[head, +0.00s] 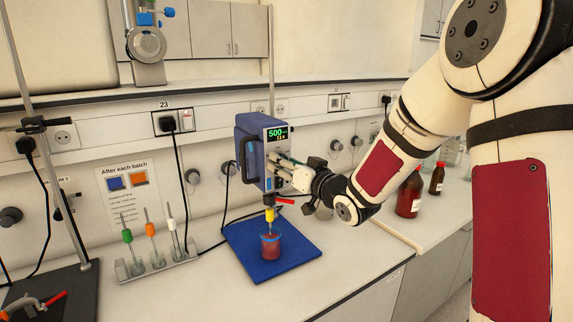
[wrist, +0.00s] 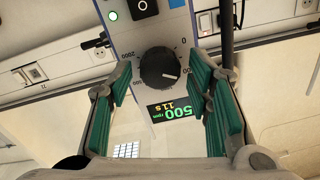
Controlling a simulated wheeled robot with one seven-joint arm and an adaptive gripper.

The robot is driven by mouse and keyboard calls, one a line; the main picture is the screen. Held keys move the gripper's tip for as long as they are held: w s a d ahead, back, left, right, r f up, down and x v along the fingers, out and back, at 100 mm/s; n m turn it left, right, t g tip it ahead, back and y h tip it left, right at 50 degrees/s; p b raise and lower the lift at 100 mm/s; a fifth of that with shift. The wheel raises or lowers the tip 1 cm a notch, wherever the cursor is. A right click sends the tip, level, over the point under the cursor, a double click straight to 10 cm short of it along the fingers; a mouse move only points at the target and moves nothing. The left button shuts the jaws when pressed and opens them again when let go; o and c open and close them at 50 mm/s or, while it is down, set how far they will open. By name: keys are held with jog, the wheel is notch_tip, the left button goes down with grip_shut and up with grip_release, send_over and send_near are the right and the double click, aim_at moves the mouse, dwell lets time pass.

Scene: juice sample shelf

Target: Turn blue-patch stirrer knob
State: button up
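The stirrer (head: 250,152) is a blue unit on a stand above a blue mat (head: 262,270). Its display (head: 277,134) reads 500, and in the wrist view the display (wrist: 173,111) reads 500 rpm and 11 s. The black round knob (wrist: 158,67) sits on the grey-blue front panel, with a pale pointer mark towards the right in the wrist view. My gripper (wrist: 158,75) is open, its green-padded fingers on either side of the knob with gaps visible. In the head view my gripper (head: 283,170) is at the stirrer's front and hides the knob.
A beaker of red liquid (head: 270,248) stands on the mat under the yellow-marked shaft (head: 269,216). A rack (head: 158,266) with green, orange and white stirring rods stands left, below a sign (head: 128,192). Brown bottles (head: 409,194) stand right. A second stand (head: 82,245) is far left.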

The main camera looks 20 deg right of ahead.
jog(key=c, duration=0.8)
jog(key=shift+o, duration=0.2)
jog(key=shift+n, duration=0.4)
jog(key=n+b, duration=0.6)
jog(key=n, duration=0.4)
jog(key=shift+a+n, duration=0.15)
jog(key=shift+n, duration=0.25)
jog(key=o, duration=1.1)
jog(key=shift+o, duration=0.2)
